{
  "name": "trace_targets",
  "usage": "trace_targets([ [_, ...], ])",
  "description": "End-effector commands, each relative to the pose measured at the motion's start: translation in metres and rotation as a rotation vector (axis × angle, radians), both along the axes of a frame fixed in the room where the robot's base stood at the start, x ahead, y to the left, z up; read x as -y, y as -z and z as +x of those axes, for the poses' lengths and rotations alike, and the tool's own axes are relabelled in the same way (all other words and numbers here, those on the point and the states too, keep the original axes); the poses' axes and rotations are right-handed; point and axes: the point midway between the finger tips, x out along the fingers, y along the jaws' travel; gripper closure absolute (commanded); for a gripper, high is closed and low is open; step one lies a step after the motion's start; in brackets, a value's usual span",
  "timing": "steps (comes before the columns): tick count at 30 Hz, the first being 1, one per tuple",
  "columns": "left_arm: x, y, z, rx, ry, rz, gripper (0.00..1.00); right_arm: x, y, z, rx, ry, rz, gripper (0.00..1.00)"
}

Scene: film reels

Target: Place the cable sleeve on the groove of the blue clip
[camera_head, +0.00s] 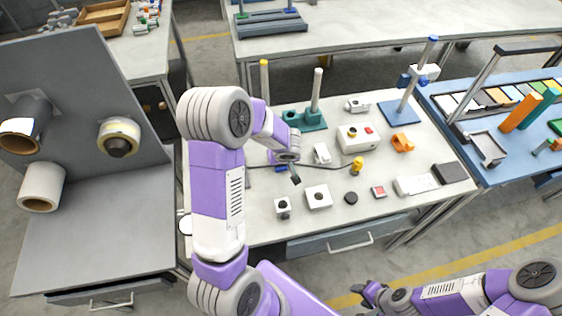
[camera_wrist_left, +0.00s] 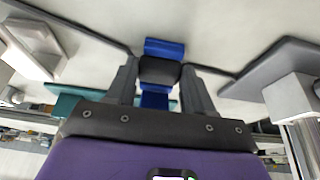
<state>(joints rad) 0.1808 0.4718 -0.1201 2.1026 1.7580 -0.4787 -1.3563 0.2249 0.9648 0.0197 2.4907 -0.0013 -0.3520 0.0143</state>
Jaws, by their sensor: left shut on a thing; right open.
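The blue clip (camera_wrist_left: 164,48) lies on the white tabletop, and in the head view a small blue part of it (camera_head: 281,169) shows by my left wrist. The black cable sleeve (camera_wrist_left: 160,70) sits between the fingers of my left gripper (camera_wrist_left: 160,82), which is shut on it. In the wrist view the sleeve lies across the blue clip, with blue above and below it; whether it is seated in the groove I cannot tell. Thin dark cable runs out on both sides. In the head view my left wrist hides most of this. My right gripper (camera_head: 368,292) is open and empty, low in front of the table.
Right of the clip stand a white box with a black knob (camera_head: 318,197), a yellow-topped piece (camera_head: 357,166) and a grey control box (camera_head: 357,138). Behind is a teal base with a post (camera_head: 305,120). A grey panel with rolls (camera_head: 41,187) is at left.

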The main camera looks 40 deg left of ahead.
Motion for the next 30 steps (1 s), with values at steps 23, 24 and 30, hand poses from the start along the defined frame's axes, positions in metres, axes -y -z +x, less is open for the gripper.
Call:
trace_targets([
  [23,0.0,0.001,0.0,0.001,-0.002,0.0,0.22,0.0,-0.001,0.0,0.001,0.0,0.0,0.51],
  [24,0.0,-0.001,0.0,0.002,-0.001,0.0,0.22,0.0,-0.001,0.0,0.001,0.0,0.0,0.51],
  [30,0.008,-0.032,-0.007,0.002,0.0,-0.001,0.22,0.0,-0.02,0.0,0.0,0.0,0.0,0.51],
])
